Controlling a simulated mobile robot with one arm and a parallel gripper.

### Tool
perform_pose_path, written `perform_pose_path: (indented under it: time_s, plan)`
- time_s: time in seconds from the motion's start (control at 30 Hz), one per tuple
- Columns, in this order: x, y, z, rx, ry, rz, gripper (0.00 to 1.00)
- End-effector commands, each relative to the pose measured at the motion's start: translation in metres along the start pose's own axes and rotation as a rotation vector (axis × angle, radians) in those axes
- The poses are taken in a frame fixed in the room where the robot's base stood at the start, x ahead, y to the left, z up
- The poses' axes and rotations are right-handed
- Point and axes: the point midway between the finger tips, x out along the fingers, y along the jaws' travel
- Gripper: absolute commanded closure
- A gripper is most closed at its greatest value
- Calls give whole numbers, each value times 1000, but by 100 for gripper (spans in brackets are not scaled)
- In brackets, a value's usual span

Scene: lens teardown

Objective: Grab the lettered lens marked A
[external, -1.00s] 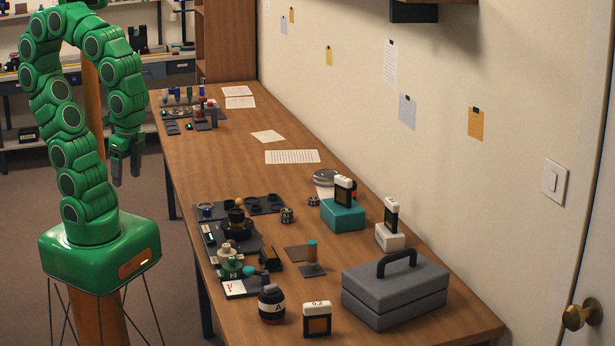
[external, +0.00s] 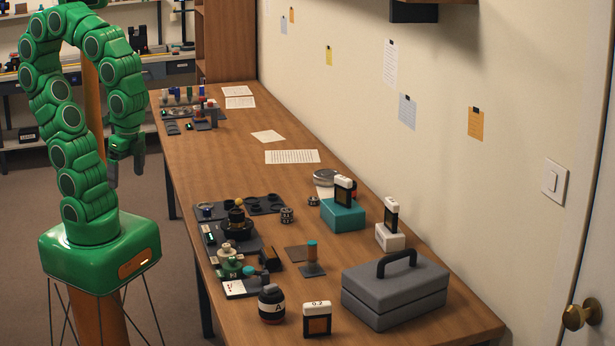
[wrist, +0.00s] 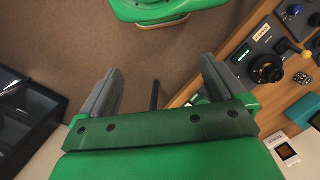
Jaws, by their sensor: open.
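My gripper (external: 126,172) hangs from my green arm left of the table, well apart from the lens. In the wrist view my gripper (wrist: 160,88) shows two grey fingers spread wide with nothing between them, over the floor. I cannot make out the lens in the wrist view.
A card-like block marked 0.2 (external: 317,319) stands right of the lens, and a grey toolbox (external: 395,290) stands farther right. Dark trays with several parts (external: 233,240) lie behind the lens. A teal box (external: 343,214) stands farther back. The table's middle is mostly clear.

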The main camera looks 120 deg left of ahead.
Motion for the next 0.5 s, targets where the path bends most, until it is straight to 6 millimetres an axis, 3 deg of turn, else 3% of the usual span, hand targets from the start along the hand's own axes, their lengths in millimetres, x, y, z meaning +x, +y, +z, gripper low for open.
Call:
perform_pose_path:
  time_s: [0.27,0.5]
  plan:
    - [-1,-4,-8,19,-1,-20,3]
    - [-3,-32,-46,89,-33,-140,3]
